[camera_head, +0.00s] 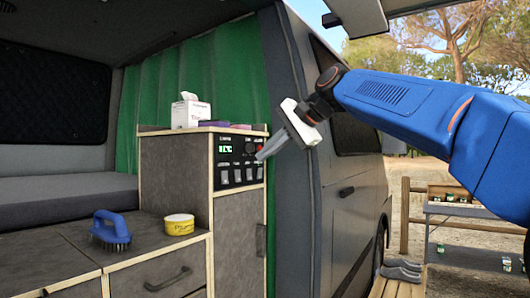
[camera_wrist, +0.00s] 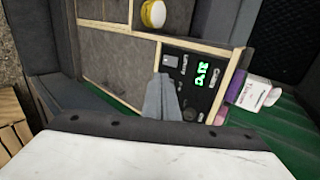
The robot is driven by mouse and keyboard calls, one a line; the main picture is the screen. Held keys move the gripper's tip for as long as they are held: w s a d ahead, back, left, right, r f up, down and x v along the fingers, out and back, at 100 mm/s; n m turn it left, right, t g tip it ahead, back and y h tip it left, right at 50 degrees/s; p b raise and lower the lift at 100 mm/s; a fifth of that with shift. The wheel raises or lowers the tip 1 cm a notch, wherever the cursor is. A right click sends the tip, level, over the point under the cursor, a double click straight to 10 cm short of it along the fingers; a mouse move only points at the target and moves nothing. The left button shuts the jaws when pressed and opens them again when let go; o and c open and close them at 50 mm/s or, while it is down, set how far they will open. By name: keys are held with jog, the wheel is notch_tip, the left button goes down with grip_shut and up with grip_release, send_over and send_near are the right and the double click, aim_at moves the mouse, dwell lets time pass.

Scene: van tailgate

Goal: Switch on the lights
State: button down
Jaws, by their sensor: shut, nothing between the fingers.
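A black control panel (camera_head: 238,160) with a green lit display and a row of light rocker switches (camera_head: 237,175) is set in the upper front of the grey cabinet (camera_head: 238,240). A red round knob or button sits at its upper right. My gripper (camera_head: 262,158) is shut and empty, its fingertips in front of the panel's right side. In the wrist view the shut fingers (camera_wrist: 164,98) cover part of the panel (camera_wrist: 190,82). I cannot tell whether the tips touch it. Which switch is for the lights is not readable.
A tissue box (camera_head: 190,112) and small purple items stand on the cabinet top. A blue brush (camera_head: 111,232) and a yellow tin (camera_head: 179,225) are on the lower counter (camera_head: 60,265). The van's side door edge (camera_head: 295,200) stands close right of the cabinet.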

jog(key=shift+d+f, duration=0.15)
jog(key=shift+f, duration=0.05)
dwell(0.3)
send_near(226, 181)
notch_tip(226, 181, down, 3)
jog(key=w+a, duration=0.1)
jog(key=a, duration=0.1)
jog(key=shift+w+a+f, duration=0.15)
jog(key=shift+w+a, duration=0.65)
jog(key=shift+a, duration=0.1)
